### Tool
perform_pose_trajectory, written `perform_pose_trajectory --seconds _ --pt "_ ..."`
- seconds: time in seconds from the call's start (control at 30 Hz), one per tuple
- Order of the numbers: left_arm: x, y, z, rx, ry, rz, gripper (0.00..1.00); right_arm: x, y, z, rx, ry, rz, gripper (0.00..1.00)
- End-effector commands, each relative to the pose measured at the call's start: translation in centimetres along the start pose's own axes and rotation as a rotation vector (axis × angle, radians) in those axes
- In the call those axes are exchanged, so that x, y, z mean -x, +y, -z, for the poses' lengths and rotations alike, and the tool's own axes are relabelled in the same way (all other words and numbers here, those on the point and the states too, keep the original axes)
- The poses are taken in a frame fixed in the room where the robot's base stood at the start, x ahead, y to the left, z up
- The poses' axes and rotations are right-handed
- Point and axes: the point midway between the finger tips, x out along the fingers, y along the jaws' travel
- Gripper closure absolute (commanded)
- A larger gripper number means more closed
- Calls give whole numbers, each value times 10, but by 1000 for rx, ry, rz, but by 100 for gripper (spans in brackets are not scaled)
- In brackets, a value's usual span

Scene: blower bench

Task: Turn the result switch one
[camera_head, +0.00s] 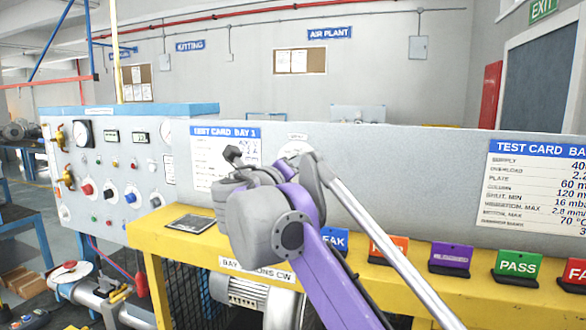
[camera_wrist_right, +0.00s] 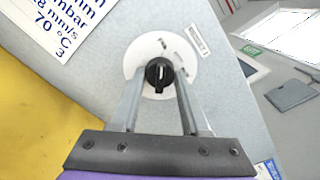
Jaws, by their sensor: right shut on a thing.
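The result switch is a black knob (camera_wrist_right: 159,75) on a white round plate (camera_wrist_right: 147,55), fixed to the grey panel. A pale mark runs up and down the knob in the right wrist view. My right gripper (camera_wrist_right: 160,92) has one finger on each side of the knob and is shut on it. In the head view the white plate (camera_head: 296,147) shows just above my right gripper, whose arm hides the knob. My left gripper is in neither view.
Test cards (camera_head: 226,152) hang on the panel (camera_head: 420,165). Below it, a yellow bench edge (camera_head: 190,246) carries a dark tablet (camera_head: 190,223) and coloured signs, including purple (camera_head: 451,258) and green PASS (camera_head: 516,267). A control cabinet (camera_head: 115,170) with knobs stands at left.

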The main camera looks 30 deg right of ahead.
Motion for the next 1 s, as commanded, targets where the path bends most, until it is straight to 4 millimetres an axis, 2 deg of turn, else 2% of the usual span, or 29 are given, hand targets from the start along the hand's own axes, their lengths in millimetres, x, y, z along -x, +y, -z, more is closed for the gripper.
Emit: perform_pose_trajectory --seconds 0.17,0.2,0.37,0.73,0.87,1.0 --pt "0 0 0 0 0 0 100 0 0 0 0 0 -1 100" --pt "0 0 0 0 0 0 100 0 0 0 0 0 -1 52" --pt "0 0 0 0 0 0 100 0 0 0 0 0 0 24" --pt "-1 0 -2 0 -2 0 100 6 0 0 -1 -1 -1 24" --pt "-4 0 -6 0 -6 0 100 24 2 0 0 -2 -4 24" --pt "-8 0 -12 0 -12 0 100 54 3 1 0 -3 -6 24"
